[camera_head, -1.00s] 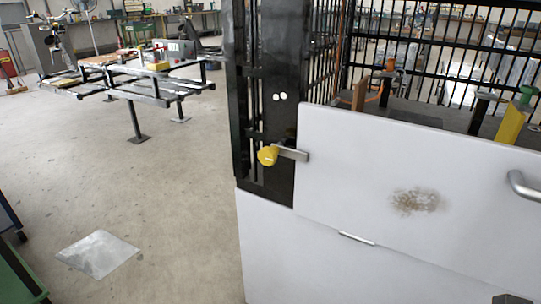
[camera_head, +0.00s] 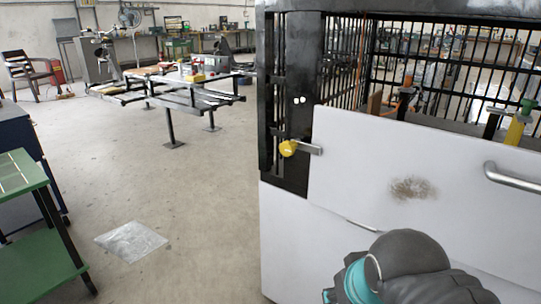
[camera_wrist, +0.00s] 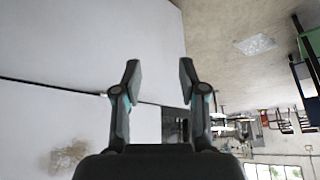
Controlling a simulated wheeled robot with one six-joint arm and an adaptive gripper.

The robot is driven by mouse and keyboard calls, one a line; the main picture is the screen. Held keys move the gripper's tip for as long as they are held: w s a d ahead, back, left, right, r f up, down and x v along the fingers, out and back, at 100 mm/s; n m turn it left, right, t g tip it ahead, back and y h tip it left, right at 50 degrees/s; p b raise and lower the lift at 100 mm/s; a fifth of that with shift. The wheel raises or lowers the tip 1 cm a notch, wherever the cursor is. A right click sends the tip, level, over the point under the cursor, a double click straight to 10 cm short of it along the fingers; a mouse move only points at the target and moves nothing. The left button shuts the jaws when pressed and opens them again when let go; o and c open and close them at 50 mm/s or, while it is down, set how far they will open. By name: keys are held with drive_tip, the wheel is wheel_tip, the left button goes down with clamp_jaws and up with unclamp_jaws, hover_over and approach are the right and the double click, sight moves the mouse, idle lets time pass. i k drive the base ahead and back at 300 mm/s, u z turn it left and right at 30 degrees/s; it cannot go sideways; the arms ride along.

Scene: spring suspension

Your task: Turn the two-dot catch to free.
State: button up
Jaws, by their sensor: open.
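The two-dot catch has a yellow knob (camera_head: 288,148) and a flat metal bar (camera_head: 309,149). Its bar lies about level, reaching right from the knob across the left edge of the white panel (camera_head: 360,155). Two white dots (camera_head: 299,101) mark the black post (camera_head: 297,60) above it. In the wrist view my gripper (camera_wrist: 160,75) is open and empty, with white panel and floor beyond its fingers. The catch cannot be made out there. In the head view my grey and teal arm shows at the lower right, below the catch and apart from it; the fingertips are hidden.
A metal handle (camera_head: 515,177) and a brown stain (camera_head: 412,188) are on the panel. Behind it stands a black barred cage (camera_head: 440,50). A green cart (camera_head: 25,180) is at the left. The floor (camera_head: 190,200) left of the post is mostly clear.

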sight(286, 148)
drive_tip(key=u, duration=0.75)
drive_tip(key=k, duration=0.75)
drive_tip(key=z, duration=0.85)
drive_tip(key=i, duration=0.5)
drive_tip(key=z, duration=0.05)
